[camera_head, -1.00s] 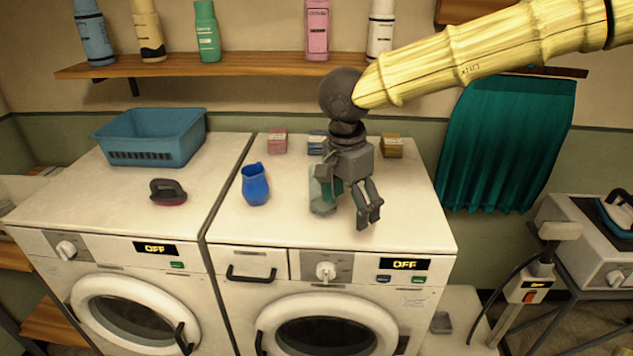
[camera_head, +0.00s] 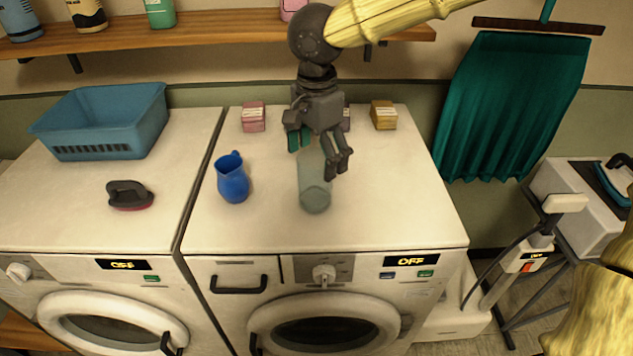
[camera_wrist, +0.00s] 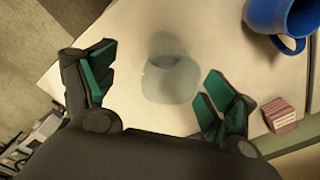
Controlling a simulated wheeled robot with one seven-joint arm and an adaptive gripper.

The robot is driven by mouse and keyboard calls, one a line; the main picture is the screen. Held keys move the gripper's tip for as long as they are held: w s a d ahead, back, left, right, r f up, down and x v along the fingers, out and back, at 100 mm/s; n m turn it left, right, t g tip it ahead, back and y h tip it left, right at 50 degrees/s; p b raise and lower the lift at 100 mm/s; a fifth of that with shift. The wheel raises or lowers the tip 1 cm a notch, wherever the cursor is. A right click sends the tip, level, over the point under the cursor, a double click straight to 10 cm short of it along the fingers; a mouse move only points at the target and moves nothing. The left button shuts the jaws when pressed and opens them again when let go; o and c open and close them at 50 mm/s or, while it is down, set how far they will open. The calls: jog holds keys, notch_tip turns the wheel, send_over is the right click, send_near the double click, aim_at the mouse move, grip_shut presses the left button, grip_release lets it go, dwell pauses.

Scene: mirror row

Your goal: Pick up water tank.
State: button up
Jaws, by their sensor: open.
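The water tank looks to be the translucent grey-green container (camera_head: 314,188) on top of the right washing machine. It also shows in the wrist view (camera_wrist: 170,82), between and beyond my open fingers. My gripper (camera_head: 318,158) is open and empty, with green finger pads, above and a little behind the container in the head view. In the wrist view my gripper (camera_wrist: 155,90) has its two fingers spread on either side of the container, apart from it. The gripper hides part of the container's upper end in the head view.
A blue jug (camera_head: 232,178) stands left of the container. Pink (camera_head: 254,117) and tan (camera_head: 384,115) boxes stand at the back, with another box partly hidden by the gripper. A blue basket (camera_head: 105,122) and a dark brush (camera_head: 130,195) are on the left machine. The right machine's front right top is clear.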

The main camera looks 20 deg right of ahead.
aim_at(312, 159)
jog(key=w+f, duration=0.2)
jog(key=f, duration=0.1)
jog(key=shift+w+a, duration=0.1)
jog(key=shift+w, duration=0.25)
jog(key=f+p, duration=0.1)
jog(key=f, duration=0.1)
jog(key=s+f, duration=0.1)
jog(key=f, duration=0.1)
jog(key=shift+p, duration=0.35)
jog(key=shift+w+f, duration=0.2)
jog(key=shift+s+d+r, duration=0.1)
jog(key=shift+s+d, duration=0.1)
jog(key=shift+s, duration=0.15)
jog(key=c, duration=0.3)
jog(key=shift+a, duration=0.1)
jog(key=c, duration=0.8)
